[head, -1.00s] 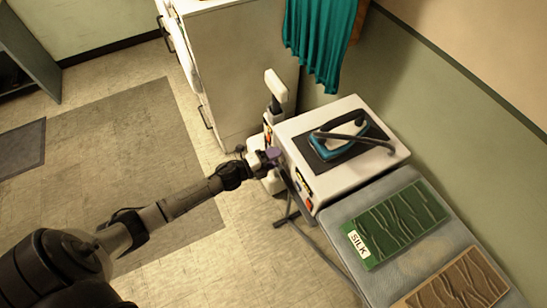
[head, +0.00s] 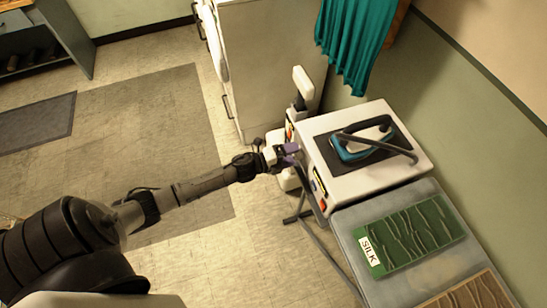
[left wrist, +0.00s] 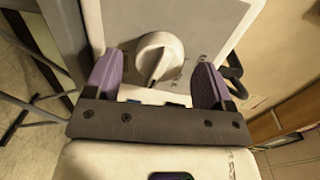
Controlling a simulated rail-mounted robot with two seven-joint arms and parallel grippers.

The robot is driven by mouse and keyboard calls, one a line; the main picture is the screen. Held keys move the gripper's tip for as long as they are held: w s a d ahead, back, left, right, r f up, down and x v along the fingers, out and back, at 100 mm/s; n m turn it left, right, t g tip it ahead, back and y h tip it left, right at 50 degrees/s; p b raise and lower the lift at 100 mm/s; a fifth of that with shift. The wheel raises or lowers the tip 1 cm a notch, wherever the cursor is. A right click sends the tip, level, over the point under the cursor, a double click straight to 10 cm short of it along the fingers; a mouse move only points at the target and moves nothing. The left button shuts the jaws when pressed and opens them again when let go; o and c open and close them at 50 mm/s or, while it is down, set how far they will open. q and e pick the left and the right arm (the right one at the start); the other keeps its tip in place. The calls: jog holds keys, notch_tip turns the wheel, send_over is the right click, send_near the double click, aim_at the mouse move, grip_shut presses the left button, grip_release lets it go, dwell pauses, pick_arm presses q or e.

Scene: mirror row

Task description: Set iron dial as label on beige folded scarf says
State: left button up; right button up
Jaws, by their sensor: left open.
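My left gripper (head: 291,153) is at the front face of the white ironing station (head: 405,165). In the left wrist view the white dial (left wrist: 160,58) sits on the station's panel, between and just beyond the open purple fingers of my left gripper (left wrist: 157,80). Marks around the dial are too blurred to read, and I cannot tell its setting. A teal iron (head: 350,150) rests on the station's dark plate. The beige folded scarf (head: 470,294) is cut off at the bottom edge of the head view, and its label is not visible. My right gripper is not in view.
A green folded scarf (head: 415,235) labelled SILK lies on the grey-blue ironing board (head: 350,240). A teal cloth (head: 350,45) hangs behind the station, next to a white cabinet (head: 270,60). The floor to the left is mostly clear.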

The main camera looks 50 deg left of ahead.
pick_arm(q)
jog(key=v, duration=1.3)
jog(key=shift+b, duration=0.45)
jog(key=shift+f, duration=0.1)
